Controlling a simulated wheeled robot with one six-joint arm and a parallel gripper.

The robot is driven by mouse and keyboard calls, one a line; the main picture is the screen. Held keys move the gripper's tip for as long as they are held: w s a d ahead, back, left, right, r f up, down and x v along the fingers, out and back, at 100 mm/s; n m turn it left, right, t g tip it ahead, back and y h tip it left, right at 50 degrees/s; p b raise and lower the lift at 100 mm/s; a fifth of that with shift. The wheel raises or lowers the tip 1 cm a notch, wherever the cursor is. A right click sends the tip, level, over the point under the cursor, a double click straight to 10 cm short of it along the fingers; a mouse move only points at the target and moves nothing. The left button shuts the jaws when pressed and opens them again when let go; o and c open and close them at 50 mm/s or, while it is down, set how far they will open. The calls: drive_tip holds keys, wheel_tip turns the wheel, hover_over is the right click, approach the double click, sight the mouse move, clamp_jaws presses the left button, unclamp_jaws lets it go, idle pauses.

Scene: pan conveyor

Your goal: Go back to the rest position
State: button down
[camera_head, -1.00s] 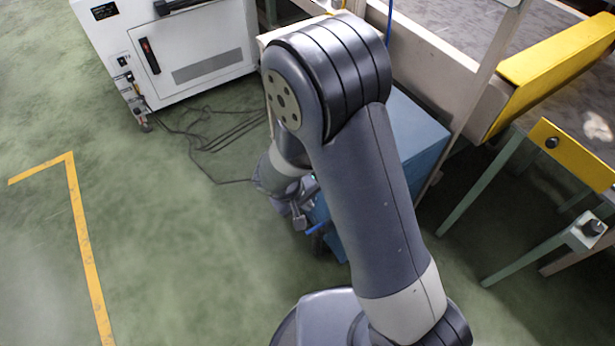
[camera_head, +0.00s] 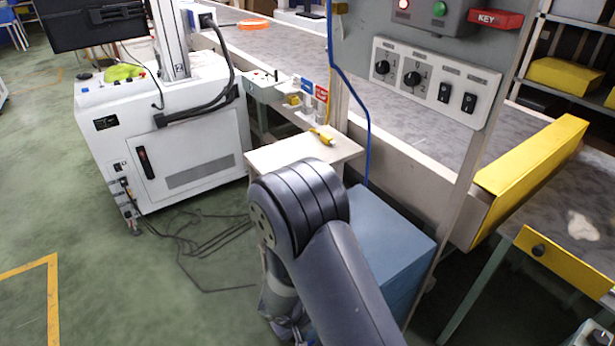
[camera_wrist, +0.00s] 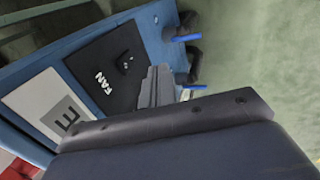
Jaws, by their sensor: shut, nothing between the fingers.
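My gripper (camera_wrist: 160,86) shows in the wrist view as grey fingers close together, with nothing between them. It is in front of the side of a blue cabinet, which carries a black panel (camera_wrist: 108,68) marked FAN and a white label (camera_wrist: 45,108). In the head view my arm (camera_head: 335,270) reaches up from the bottom edge and bends down left of the blue cabinet (camera_head: 385,235). The fingers cannot be made out there. Whether the gripper touches the cabinet cannot be told.
Black casters with blue levers (camera_wrist: 188,62) sit at the cabinet's base. A white machine (camera_head: 180,140) stands left, its cables (camera_head: 205,240) on the floor. A small pale table (camera_head: 300,152), conveyor (camera_head: 430,140) and control panel (camera_head: 435,82) lie beyond. Green floor at left is open.

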drive_tip(key=shift+v, duration=1.4)
drive_tip(key=shift+s+f, duration=0.1)
